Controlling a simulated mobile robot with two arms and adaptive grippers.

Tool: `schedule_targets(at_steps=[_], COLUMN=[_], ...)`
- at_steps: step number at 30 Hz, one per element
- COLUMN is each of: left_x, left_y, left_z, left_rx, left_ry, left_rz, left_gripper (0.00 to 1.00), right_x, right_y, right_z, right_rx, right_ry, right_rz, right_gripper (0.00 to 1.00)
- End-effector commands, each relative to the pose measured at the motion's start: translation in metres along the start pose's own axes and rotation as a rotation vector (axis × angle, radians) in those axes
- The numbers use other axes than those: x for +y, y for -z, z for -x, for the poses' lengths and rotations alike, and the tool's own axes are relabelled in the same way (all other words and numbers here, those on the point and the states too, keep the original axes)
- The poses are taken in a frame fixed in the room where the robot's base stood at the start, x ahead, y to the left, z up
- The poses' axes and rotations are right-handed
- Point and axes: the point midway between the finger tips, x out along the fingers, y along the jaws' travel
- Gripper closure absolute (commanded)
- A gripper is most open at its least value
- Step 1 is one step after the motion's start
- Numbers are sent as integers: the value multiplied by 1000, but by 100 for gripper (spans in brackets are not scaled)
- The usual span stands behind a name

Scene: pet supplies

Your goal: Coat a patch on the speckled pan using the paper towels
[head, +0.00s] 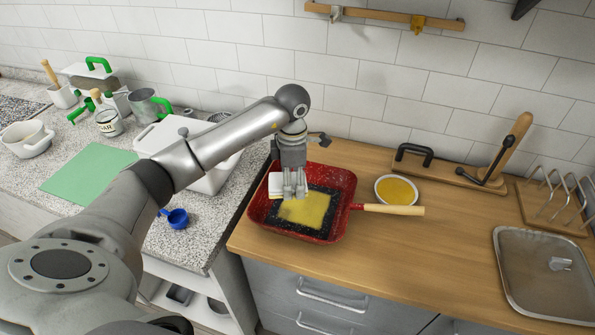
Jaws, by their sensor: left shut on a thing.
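The speckled pan (338,181) is red outside with a dark speckled cooking surface, and stands on the wooden counter with its pale wooden handle (397,210) pointing right. A yellow patch (306,211) covers part of the pan's floor. My left gripper (294,190) is over the pan's left part. It is shut on the paper towels (275,184), a small white folded pad at the left of the fingers. The fingers hide part of the pad, and I cannot tell whether it touches the pan floor. My right gripper is not in view.
A bowl of yellow liquid (396,190) stands right of the pan, near the handle. A green mat (90,173) and blue scoop (176,217) lie left. Wooden counter right of the handle is clear.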

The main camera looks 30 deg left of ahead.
Motion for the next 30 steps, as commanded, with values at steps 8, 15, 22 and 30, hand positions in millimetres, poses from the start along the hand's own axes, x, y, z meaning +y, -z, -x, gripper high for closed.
schedule_targets(at_steps=[8,15,22,30], left_x=[-1,-1,0,0], left_y=[0,-1,0,0], left_z=[-20,-46,-59,-59], left_rx=[0,-1,-1,-1], left_ry=[2,2,0,0], left_rz=[0,-2,-3,-3], left_gripper=[61,61,61,61], right_x=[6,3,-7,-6], right_y=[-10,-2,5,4], right_z=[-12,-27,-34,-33], right_rx=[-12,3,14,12], right_ry=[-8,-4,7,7], right_rz=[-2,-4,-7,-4], right_gripper=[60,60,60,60])
